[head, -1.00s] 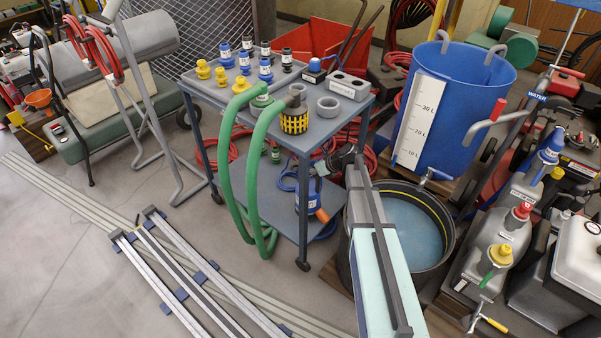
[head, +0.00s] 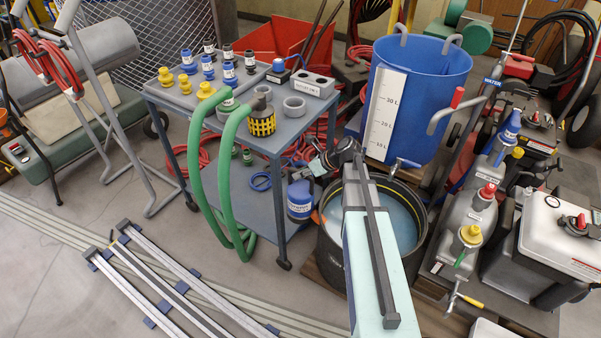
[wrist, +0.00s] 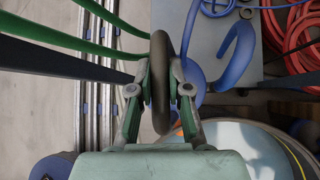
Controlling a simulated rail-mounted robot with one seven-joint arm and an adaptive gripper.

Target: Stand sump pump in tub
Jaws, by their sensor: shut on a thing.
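The sump pump (head: 300,203) is a blue body with a pale label and an orange outlet, between the cart's front leg and the dark tub. The head view does not clearly show whether it touches the lower shelf. My gripper (wrist: 162,88) is shut on a dark, upright handle loop, seen edge-on in the wrist view; it appears to be the pump's. The arm partly hides the gripper in the head view. The tub (head: 333,262) holds water, has a yellow line inside its rim and stands just right of the pump. My arm crosses in front of it.
The cart (head: 235,210) stands left, with green hoses hanging from its top and a blue cable (head: 261,182) on its lower shelf. A tall blue tank (head: 440,90) with a tap rises behind the tub. Grey canisters (head: 470,215) crowd its right side.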

